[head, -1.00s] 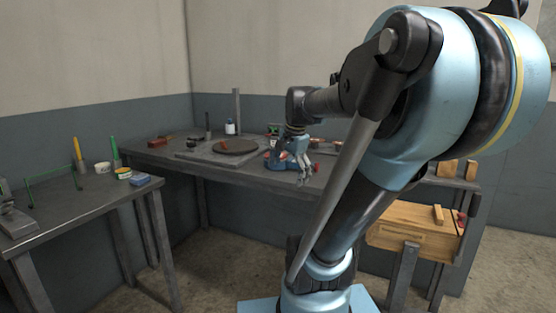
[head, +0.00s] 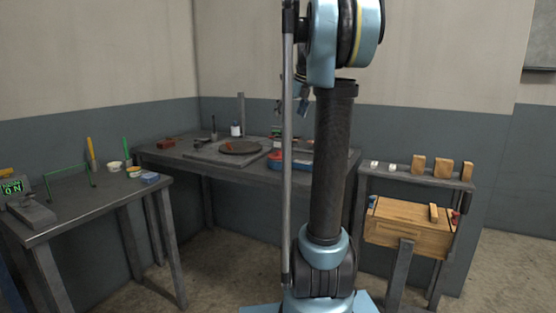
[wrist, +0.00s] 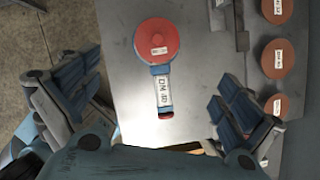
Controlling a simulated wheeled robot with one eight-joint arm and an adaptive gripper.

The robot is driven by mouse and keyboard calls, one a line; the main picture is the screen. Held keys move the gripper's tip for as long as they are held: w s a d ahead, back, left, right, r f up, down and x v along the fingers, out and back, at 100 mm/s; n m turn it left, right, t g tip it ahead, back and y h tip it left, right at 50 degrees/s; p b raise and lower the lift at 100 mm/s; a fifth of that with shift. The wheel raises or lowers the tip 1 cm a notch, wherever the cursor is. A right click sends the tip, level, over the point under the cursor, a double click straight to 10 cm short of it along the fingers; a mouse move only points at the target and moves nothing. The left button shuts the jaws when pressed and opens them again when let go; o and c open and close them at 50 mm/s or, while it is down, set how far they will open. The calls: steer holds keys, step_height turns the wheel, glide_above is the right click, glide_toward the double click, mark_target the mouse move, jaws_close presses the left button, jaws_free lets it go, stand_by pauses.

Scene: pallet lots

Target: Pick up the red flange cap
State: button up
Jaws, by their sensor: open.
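In the wrist view a round red cap (wrist: 157,41) with a small white label lies at the upper middle. It sits at the end of a blue piece (wrist: 162,70) that carries a longer white label reading about "DN 40", with a dark red end below. My gripper (wrist: 155,80) is open, with one finger on each side of this piece and apart from it; nothing is held. In the head view the red and blue item (head: 290,163) lies on the far bench, partly hidden by my arm. My gripper is mostly hidden there.
Labelled reddish-brown discs (wrist: 278,58) line the right of the wrist view. The far bench (head: 215,160) holds a plate with a round brown disc (head: 240,148). Left bench (head: 100,196) carries small items.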

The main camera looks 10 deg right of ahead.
glide_above(279, 151)
steer(key=d, duration=0.2)
steer(key=f, duration=1)
steer(key=shift+s+a+f, duration=0.2)
steer(key=shift+s+f, duration=0.15)
steer(key=shift+s+x, duration=0.2)
steer(key=shift+x, duration=2.6)
steer(key=shift+a, duration=0.15)
steer(key=c, duration=1.2)
steer(key=shift+c, duration=0.2)
